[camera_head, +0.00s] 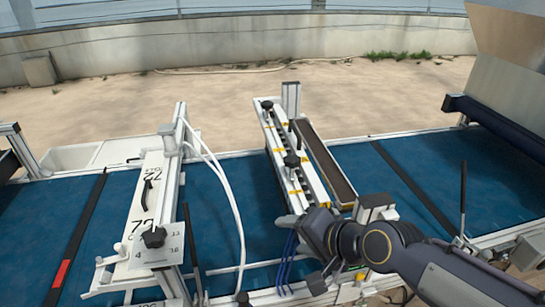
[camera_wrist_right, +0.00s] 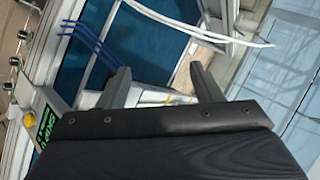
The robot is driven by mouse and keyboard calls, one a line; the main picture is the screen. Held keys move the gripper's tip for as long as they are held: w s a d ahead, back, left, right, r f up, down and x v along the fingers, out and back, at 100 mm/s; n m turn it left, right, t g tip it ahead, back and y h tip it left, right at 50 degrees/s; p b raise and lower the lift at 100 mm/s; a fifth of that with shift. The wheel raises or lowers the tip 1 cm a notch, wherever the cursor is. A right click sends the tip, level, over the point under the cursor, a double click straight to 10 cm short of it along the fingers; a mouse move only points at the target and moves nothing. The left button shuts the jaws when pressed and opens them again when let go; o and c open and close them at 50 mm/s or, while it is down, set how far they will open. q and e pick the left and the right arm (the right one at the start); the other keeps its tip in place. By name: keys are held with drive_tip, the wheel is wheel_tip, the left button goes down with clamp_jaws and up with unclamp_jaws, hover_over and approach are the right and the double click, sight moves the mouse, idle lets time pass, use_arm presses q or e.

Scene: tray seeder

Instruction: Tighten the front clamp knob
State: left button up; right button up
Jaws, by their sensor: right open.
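Two black knobs stand on the white seeder bar (camera_head: 277,135) that crosses the blue belt in the head view: a far knob (camera_head: 267,105) and a nearer knob (camera_head: 292,160). Another black knob (camera_head: 154,237) sits on a small plate at the left. I cannot tell for sure which one is the front clamp knob. My right gripper (camera_head: 284,221) is just below the near end of the seeder bar, apart from the nearer knob. In the right wrist view its two fingers (camera_wrist_right: 158,72) are spread with nothing between them. My left gripper is not in view.
The blue belt (camera_head: 225,190) runs across the scene. A brown-filled trough (camera_head: 326,165) lies right of the bar. White hoses (camera_head: 232,195) and blue tubes (camera_head: 287,260) hang near the gripper. A green display (camera_wrist_right: 47,127) shows in the wrist view.

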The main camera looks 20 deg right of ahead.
sight(294, 162)
drive_tip(key=w+d+m+t+h+b, duration=0.2)
drive_tip(key=w+m, duration=0.2)
drive_tip(key=m, duration=0.4)
drive_tip(key=w+d+r+m+t+h+b, duration=0.1)
drive_tip(key=w+d+m+t+h+b, duration=0.1)
drive_tip(key=w+m, duration=0.3)
drive_tip(key=w+d+r+m+t+h+b, duration=0.1)
drive_tip(key=w+d+m+t+h+b, duration=0.2)
drive_tip(key=m, duration=0.9)
drive_tip(key=shift+w+d+m, duration=0.15)
drive_tip(key=shift+w+d, duration=0.05)
drive_tip(key=shift+w, duration=0.4)
drive_tip(key=shift+w+d+m, duration=0.15)
drive_tip(key=shift+w, duration=0.45)
drive_tip(key=shift+w+d+r+m+t, duration=0.1)
drive_tip(key=shift+d+m+t, duration=0.15)
drive_tip(key=shift+m, duration=0.25)
drive_tip(key=shift+w+r+h, duration=0.1)
drive_tip(key=shift+w+h, duration=0.1)
drive_tip(key=shift+h, duration=0.1)
drive_tip(key=p+x, duration=0.1)
drive_tip(key=x, duration=0.6)
drive_tip(key=shift+w+d+r+p, duration=0.1)
drive_tip(key=shift+w+p, duration=0.1)
drive_tip(key=shift+p, duration=0.2)
